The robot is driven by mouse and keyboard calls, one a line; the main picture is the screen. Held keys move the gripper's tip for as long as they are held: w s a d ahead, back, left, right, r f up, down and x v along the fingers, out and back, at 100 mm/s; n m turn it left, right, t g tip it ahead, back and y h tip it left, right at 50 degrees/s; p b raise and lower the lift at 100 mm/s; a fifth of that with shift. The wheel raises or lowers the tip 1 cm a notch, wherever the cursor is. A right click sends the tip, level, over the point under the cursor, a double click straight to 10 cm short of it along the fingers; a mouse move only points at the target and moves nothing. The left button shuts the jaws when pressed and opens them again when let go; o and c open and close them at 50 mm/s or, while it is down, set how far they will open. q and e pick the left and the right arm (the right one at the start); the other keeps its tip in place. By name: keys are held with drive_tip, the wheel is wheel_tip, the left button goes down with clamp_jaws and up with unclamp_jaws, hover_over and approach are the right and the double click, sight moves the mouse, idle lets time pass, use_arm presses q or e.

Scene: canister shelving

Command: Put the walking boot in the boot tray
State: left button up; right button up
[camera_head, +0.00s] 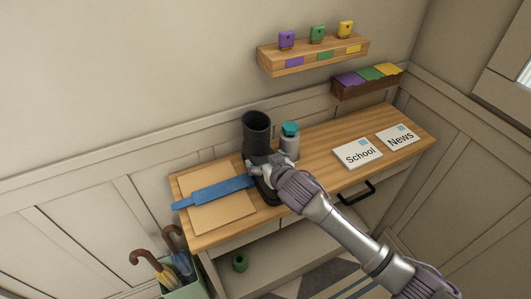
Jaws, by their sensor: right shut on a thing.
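The walking boot (257,140) is dark, with a tall open-topped shaft. It stands upright at or just above the wooden table top, left of the middle. My right gripper (257,170) reaches in from the lower right and is shut on the boot low on its shaft. The gripper hides part of the boot's foot, so I cannot tell whether the sole touches the table. My left gripper is not in view. I cannot make out a boot tray in this view.
A teal-capped bottle (290,142) stands close right of the boot. A blue strip (215,192) lies across a tan sheet (222,214) to the left. The School card (357,153) and News card (398,137) lie right. An umbrella bin (186,290) stands lower left.

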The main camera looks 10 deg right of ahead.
drive_tip(key=shift+w+a+r, duration=0.1)
drive_tip(key=shift+r, duration=0.15)
drive_tip(key=o, duration=1.4)
drive_tip(key=shift+f, duration=0.3)
drive_tip(key=shift+o, duration=0.9)
drive_tip(key=shift+r, duration=0.1)
